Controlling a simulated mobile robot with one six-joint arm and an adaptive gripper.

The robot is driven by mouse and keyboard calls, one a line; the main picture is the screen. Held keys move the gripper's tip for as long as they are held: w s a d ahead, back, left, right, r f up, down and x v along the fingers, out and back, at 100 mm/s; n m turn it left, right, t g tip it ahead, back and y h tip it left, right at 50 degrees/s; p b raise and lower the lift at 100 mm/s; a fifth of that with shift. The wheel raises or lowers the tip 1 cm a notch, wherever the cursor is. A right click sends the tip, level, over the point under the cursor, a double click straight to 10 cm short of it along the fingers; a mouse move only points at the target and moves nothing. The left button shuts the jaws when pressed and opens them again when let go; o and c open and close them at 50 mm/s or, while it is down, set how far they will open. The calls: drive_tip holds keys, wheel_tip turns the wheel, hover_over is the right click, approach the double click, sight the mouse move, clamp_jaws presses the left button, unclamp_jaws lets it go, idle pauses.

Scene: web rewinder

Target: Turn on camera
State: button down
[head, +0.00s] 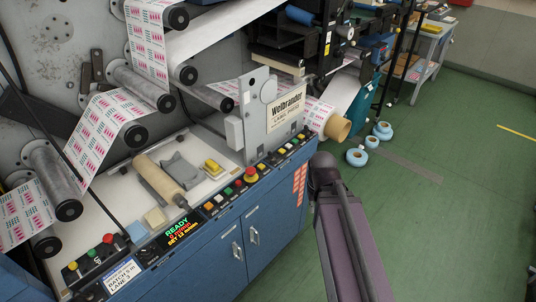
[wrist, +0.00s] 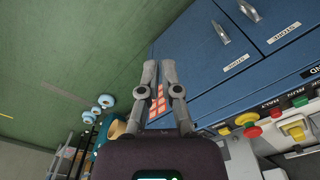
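A lit display (head: 178,231) reads READY. Several printed-web rollers (head: 140,75) rise at the left. Blue cabinet doors (head: 245,245) have metal handles. Several blue rolls (head: 357,157) lie on the green floor, which is open at the right. A cart (head: 425,50) stands behind.

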sight(271, 155)
drive_tip(key=w+a+r+n+t+h, duration=0.2)
drive_tip(key=w+a+n, duration=0.7)
drive_tip(key=n, duration=0.5)
drive_tip(key=w+a+r+n+t+h, duration=0.2)
drive_tip(key=w+a+n+t, duration=0.3)
drive_tip(key=w+a+n, duration=0.4)
drive_tip(key=shift+w+a+r+n+h+b, duration=0.5)
drive_tip(key=shift+a+n, duration=1.1)
drive_tip(key=shift+n, duration=1.2)
drive_tip(key=shift+s+f, duration=0.1)
drive_tip(key=shift+f, duration=0.2)
drive_tip(key=shift+b+x, duration=0.75)
drive_tip(key=shift+x, duration=0.25)
drive_tip(key=b+x, duration=0.5)
drive_tip(key=x, duration=0.3)
drive_tip(key=shift+b, duration=0.4)
drive_tip(key=shift+w+d+r, duration=0.15)
drive_tip(key=shift+w+d, duration=0.5)
drive_tip(key=shift+w, duration=0.25)
drive_tip(key=shift+w+d, duration=0.55)
drive_tip(key=shift+w, duration=0.15)
